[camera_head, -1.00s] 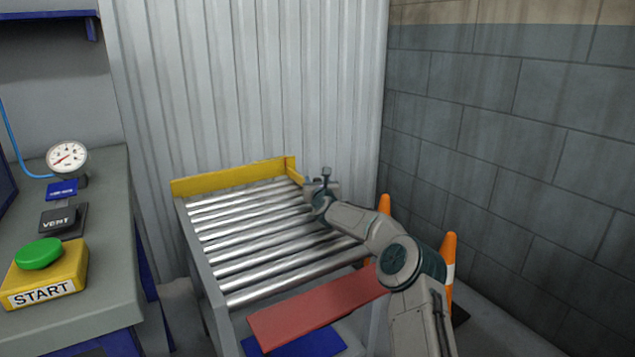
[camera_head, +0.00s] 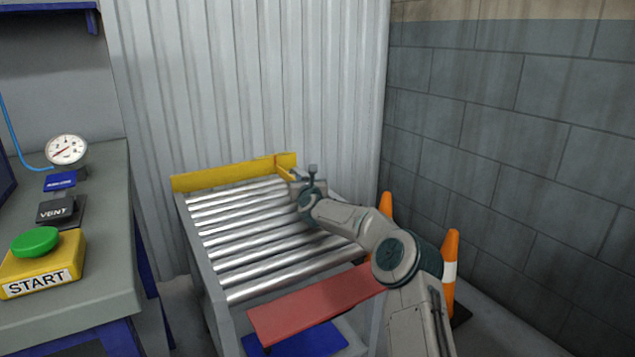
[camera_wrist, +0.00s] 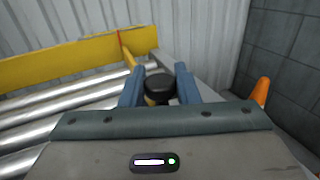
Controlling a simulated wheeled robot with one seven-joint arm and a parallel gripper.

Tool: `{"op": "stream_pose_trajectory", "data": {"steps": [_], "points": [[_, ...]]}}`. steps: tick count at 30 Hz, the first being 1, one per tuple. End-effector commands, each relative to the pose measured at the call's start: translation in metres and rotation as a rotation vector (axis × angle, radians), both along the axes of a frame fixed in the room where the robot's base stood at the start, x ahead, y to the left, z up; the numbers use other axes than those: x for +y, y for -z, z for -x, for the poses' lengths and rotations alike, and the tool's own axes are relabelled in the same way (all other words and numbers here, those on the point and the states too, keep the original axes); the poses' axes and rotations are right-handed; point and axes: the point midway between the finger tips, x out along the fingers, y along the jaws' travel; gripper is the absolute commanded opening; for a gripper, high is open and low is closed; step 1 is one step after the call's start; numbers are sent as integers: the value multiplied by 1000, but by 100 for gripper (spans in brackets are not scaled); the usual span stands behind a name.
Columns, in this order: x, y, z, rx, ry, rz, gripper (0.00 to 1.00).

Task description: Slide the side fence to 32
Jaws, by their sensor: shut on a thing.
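The side fence (camera_head: 284,168) is a short yellow plate at the right part of the yellow back board (camera_head: 225,176), beyond the rollers. In the wrist view the fence (camera_wrist: 129,58) runs from the back board toward my gripper. A thin red line shows at its far end, by the board's top. A black round knob (camera_wrist: 158,82) sits between the two blue fingers of my gripper (camera_wrist: 160,76), which is shut on it. In the head view my gripper (camera_head: 297,180) is at the table's far right, beside the fence. No scale figures are legible.
The roller table (camera_head: 265,240) has bare rollers. A red plate (camera_head: 315,303) crosses its near end. Orange cones (camera_head: 449,265) stand at the right by the block wall. At the left is a bench with a START button (camera_head: 36,242) and a gauge (camera_head: 66,150).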

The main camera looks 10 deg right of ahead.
Motion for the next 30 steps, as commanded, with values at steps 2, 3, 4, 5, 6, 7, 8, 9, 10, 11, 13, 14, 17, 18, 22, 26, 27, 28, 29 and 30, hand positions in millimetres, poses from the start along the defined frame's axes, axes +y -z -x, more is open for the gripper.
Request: {"op": "stream_pose_trajectory", "data": {"steps": [2, 3, 4, 5, 6, 7, 8, 9, 10, 11, 13, 14, 17, 18, 22, 26, 27, 28, 29, 30], "points": [[18, 4, 7, 0, -6, 0, 0], [23, 3, 9, 0, -6, 1, 0], [26, 2, 10, 0, -5, 0, 0], [28, 2, 11, 0, -4, 0, 0], [30, 1, 12, 1, -4, 1, 0], [31, 1, 13, 1, -4, 1, 0], [31, 1, 13, 2, -4, 2, 0], [31, 1, 13, 2, -3, 2, 0], [31, 1, 13, 2, -3, 2, 0], [30, 0, 13, 2, -3, 2, 0], [30, 0, 13, 2, -3, 2, 0], [30, 0, 12, 2, -3, 1, 0], [29, 0, 12, 2, -2, 1, 45], [29, 0, 12, 2, -1, 1, 47], [28, 0, 12, 2, 0, 1, 47], [27, 0, 12, 1, 1, 1, 47], [27, 0, 13, 2, 1, 1, 47], [27, 0, 14, 2, 0, 1, 47], [27, 0, 15, 2, 0, 1, 47], [27, 0, 17, 2, 1, 0, 47]]}}
